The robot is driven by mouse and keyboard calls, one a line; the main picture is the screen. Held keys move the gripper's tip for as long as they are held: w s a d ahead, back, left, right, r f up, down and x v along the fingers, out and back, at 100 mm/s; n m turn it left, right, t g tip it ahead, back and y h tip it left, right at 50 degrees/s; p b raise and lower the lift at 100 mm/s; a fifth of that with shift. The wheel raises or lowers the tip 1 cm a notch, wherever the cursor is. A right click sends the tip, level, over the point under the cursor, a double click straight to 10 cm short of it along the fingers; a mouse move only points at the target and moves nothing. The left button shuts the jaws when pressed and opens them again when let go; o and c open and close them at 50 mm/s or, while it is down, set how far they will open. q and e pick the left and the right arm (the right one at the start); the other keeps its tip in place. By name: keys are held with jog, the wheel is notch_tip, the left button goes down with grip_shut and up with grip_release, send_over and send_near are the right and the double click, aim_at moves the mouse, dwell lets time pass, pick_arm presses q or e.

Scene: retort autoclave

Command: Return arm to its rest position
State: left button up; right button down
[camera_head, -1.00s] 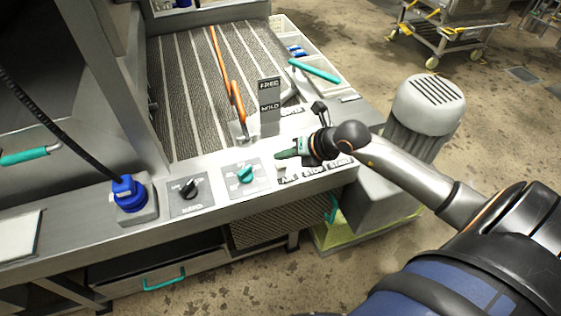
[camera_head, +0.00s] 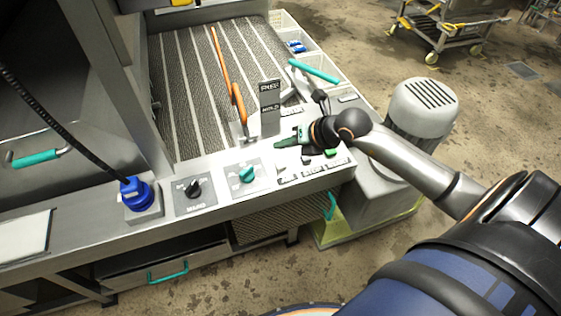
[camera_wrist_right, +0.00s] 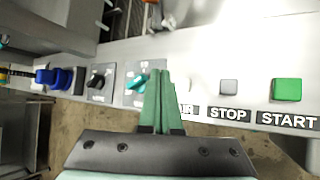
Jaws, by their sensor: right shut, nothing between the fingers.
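My right gripper (camera_head: 287,142) is over the grey control panel in the head view, its green fingers pointing left. In the right wrist view the fingers (camera_wrist_right: 163,100) are together with nothing between them. Below it on the panel are a green START button (camera_wrist_right: 287,90), a grey STOP button (camera_wrist_right: 229,87) and a white button partly hidden by the fingers. A teal knob (camera_head: 247,174) and a black knob (camera_head: 194,189) sit to the left of the gripper. The gripper appears apart from the buttons. My left gripper is not in view.
A lever with an orange grip (camera_head: 239,102) and a black FREE/HOLD plate (camera_head: 270,97) stand behind the panel, close to the gripper. A teal handle (camera_head: 314,71) lies near white bins. A blue plug with a black cable (camera_head: 137,194) is at the left. A grey motor (camera_head: 422,108) stands right.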

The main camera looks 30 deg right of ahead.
jog(key=s+a+r+m+t+y, duration=0.1)
jog(key=s+a+m+t+y, duration=0.25)
jog(key=a+m+y, duration=0.65)
jog(key=s+f+m+t+h, duration=0.3)
jog(key=s+f+m+h, duration=0.2)
jog(key=f+m+h, duration=0.6)
jog(key=s+a+f+m+g, duration=0.3)
jog(key=s+f+m+g, duration=0.3)
jog(key=s+f+m, duration=0.2)
jog(key=shift+s, duration=1)
dwell(1.3)
